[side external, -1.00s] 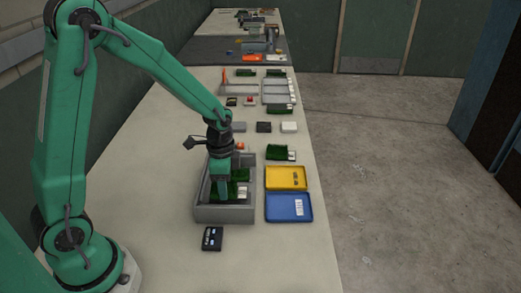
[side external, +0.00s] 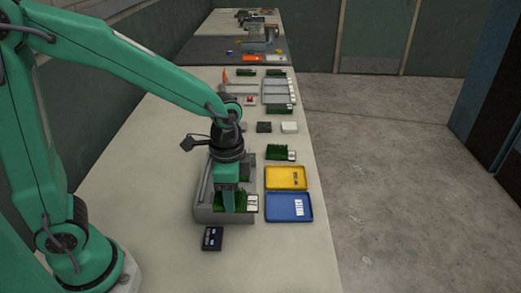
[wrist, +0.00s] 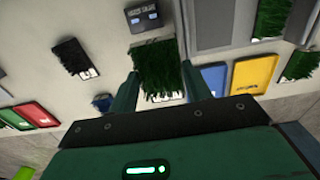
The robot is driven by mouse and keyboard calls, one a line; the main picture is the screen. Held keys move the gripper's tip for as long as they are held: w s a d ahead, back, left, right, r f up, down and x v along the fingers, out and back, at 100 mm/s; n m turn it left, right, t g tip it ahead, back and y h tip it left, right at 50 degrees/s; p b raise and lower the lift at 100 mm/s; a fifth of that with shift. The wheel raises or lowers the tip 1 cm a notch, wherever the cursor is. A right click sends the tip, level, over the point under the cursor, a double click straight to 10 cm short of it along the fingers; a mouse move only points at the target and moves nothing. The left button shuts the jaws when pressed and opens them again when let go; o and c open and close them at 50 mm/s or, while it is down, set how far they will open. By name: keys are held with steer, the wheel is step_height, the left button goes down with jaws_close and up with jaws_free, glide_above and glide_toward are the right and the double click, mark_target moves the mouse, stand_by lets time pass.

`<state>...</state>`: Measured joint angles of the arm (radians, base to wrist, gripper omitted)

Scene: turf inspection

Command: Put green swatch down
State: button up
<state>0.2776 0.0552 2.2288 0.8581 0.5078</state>
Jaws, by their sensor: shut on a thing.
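A green turf swatch with a white label end (side external: 251,202) is held in my gripper (side external: 229,205). It hangs above the front of the grey open box (side external: 202,202), its label end over the box's right wall. In the wrist view, the swatch (wrist: 157,68) lies between my two fingers, its white label strip towards me. My gripper is shut on it. The swatch and gripper hide much of the box's inside.
A yellow tray (side external: 287,184) and a blue tray (side external: 276,213) with a white label lie right of the box. Another turf swatch (side external: 275,153) lies beyond the yellow tray. A black device (side external: 212,238) lies in front of the box. The table's front is mostly clear.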

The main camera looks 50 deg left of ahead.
steer(key=shift+w, duration=0.1)
stand_by(0.6)
steer(key=w+d, duration=0.2)
steer(key=w, duration=0.6)
steer(key=w+d, duration=0.1)
steer(key=w, duration=0.8)
steer(key=shift+w+d, duration=0.3)
steer(key=shift+d, duration=0.1)
glide_above(282, 178)
step_height(282, 178, down, 7)
steer(key=shift+r, duration=0.1)
steer(key=shift+d+f, duration=0.1)
steer(key=shift+f, duration=1.95)
steer(key=shift+f, duration=0.15)
steer(key=o, duration=1)
steer(key=shift+r, duration=0.2)
